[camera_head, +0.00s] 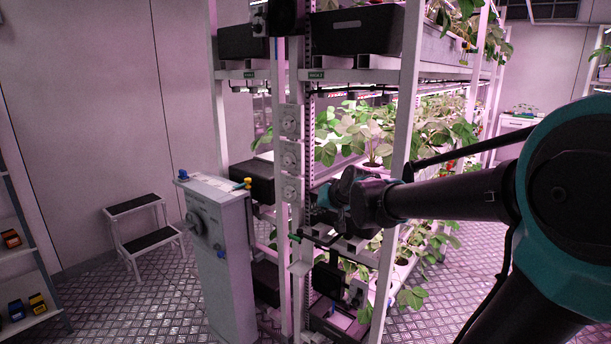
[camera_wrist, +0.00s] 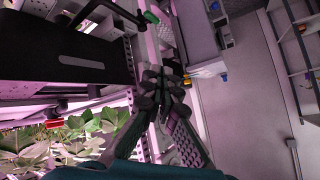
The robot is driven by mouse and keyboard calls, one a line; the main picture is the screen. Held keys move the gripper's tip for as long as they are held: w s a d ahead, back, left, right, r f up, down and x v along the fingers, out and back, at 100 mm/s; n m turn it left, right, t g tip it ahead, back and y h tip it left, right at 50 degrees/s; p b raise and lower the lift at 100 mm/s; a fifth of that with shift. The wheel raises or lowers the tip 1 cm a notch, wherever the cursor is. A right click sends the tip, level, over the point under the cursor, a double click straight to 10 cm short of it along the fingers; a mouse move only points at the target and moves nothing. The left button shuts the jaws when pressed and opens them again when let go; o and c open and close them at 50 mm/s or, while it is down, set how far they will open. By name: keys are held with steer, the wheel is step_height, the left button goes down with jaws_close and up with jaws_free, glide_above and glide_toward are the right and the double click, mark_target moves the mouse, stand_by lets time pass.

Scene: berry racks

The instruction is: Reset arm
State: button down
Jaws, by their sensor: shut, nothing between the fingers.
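My arm (camera_head: 450,197) reaches in from the right of the head view, across the front of the plant rack. My gripper (camera_wrist: 165,85) shows in the wrist view with its dark padded fingertips together and nothing seen between them. In the head view the wrist end is in front of the rack's end post, and the fingertips are hard to make out against the dark parts there. The rack (camera_head: 403,90) has white posts and shelves of leafy plants (camera_head: 365,130).
A grey control cabinet (camera_head: 222,255) with a dial stands left of the rack. A step stool (camera_head: 146,238) stands by the wall. A shelf (camera_head: 40,318) with small coloured boxes is at far left. The metal floor (camera_head: 150,310) between them is clear.

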steer(key=s+d+f+g+h, duration=0.2)
steer(key=s+d+f, duration=0.6)
steer(key=s+f, duration=0.2)
steer(key=s+d+f+g+h, duration=0.2)
steer(key=s+d+f+h, duration=0.1)
steer(key=s+d+f, duration=0.5)
steer(key=s+f, duration=0.3)
steer(key=s, duration=0.2)
steer(key=shift+s+g, duration=0.25)
steer(key=shift+g, duration=0.15)
